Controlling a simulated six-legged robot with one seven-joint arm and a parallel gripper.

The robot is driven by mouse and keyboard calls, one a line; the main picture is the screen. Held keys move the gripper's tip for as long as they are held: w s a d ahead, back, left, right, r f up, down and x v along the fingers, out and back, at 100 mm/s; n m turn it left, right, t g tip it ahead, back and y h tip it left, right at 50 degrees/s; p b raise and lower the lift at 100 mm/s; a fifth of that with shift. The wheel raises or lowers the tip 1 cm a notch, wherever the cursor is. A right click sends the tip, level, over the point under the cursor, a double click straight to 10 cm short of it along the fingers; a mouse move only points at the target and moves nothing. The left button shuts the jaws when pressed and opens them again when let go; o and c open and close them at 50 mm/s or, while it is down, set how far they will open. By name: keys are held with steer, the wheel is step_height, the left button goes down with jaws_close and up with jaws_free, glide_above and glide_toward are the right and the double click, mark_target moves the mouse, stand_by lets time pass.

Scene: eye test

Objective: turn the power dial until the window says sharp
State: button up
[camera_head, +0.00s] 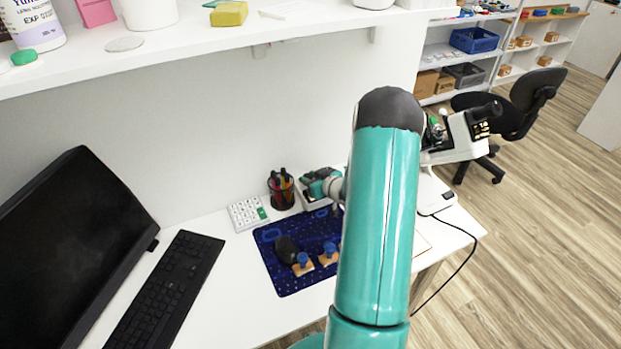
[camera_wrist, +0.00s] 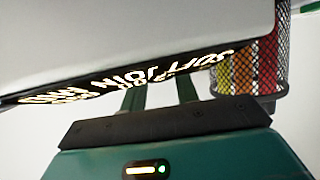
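In the wrist view, a pale device (camera_wrist: 130,40) fills the upper part, with a dark strip of lit letters (camera_wrist: 125,85) along its lower edge. In the head view, a white box (camera_head: 312,204) beside the pen cup seems to be this device, mostly covered by my gripper (camera_head: 326,187). My gripper's two dark green fingers (camera_wrist: 160,94) stand apart in the wrist view, their tips hidden behind the device's edge. I cannot tell whether they touch anything. I cannot make out the power dial in either view.
A mesh pen cup (camera_head: 282,192) stands close left of my gripper; it also shows in the wrist view (camera_wrist: 255,65). A calculator (camera_head: 247,213), a blue mat (camera_head: 288,279) with small objects and a keyboard (camera_head: 168,290) lie on the desk. A white instrument (camera_head: 455,140) stands right, a shelf (camera_head: 200,45) above.

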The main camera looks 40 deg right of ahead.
steer(key=shift+c, duration=0.7)
steer(key=shift+d+n+y, duration=0.15)
steer(key=shift+n+y, duration=1.25)
steer(key=shift+y, duration=0.3)
steer(key=o, duration=1)
steer(key=shift+c, duration=0.2)
steer(key=v, duration=1.3)
steer(key=shift+s+r, duration=0.25)
steer(key=shift+s, duration=0.05)
